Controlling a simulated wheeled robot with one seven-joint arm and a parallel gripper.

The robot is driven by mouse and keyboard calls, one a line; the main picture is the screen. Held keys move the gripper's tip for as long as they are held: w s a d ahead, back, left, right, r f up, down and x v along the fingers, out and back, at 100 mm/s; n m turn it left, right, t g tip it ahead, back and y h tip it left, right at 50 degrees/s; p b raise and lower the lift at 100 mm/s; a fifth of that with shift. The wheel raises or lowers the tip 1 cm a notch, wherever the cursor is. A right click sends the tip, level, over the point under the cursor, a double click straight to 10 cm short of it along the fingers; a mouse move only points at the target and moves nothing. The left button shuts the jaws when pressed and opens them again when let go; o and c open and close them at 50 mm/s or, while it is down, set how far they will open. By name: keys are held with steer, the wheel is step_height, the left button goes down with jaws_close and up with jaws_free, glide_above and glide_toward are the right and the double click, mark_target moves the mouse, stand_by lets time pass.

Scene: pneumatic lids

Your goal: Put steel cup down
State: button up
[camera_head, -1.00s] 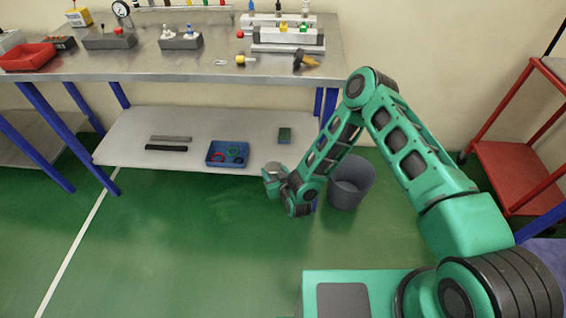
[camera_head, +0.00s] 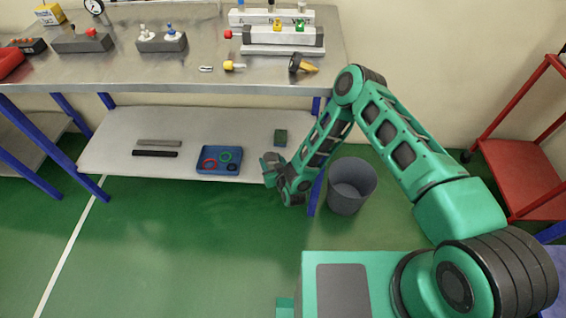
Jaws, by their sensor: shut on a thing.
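My gripper (camera_head: 272,170) is low, by the front right part of the workbench's lower shelf (camera_head: 120,130). It is shut on a small grey thing at its end, which looks like the steel cup (camera_head: 270,159). The cup is small and partly hidden by the gripper, so its tilt is unclear. From this angle I cannot tell whether it touches the shelf.
On the shelf lie a blue tray (camera_head: 204,170) with coloured rings, a green block (camera_head: 281,137) and two dark bars (camera_head: 156,154). A grey bin (camera_head: 350,202) stands right of my gripper. A blue table leg (camera_head: 316,195) is between them. The shelf's middle has bare room.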

steer(key=w+d+f, duration=0.1)
steer(key=w, duration=0.1)
steer(key=w+d+f, duration=0.1)
steer(key=w+f, duration=0.1)
steer(key=w+d+f, duration=0.2)
steer(key=shift+w+f, duration=0.2)
steer(key=shift+w, duration=0.15)
steer(key=shift+w+d+f, duration=0.1)
steer(key=shift+d+f, duration=0.05)
steer(key=shift+f, duration=0.9)
steer(key=shift+w+d+f, duration=0.1)
steer(key=shift+d+f, duration=0.05)
steer(key=shift+f, duration=0.9)
steer(key=shift+f, duration=0.1)
steer(key=o, duration=1.1)
steer(key=shift+c, duration=0.2)
steer(key=v, duration=1.2)
steer(key=shift+d+r, duration=0.15)
steer(key=shift+r, duration=0.2)
steer(key=shift+w, duration=0.1)
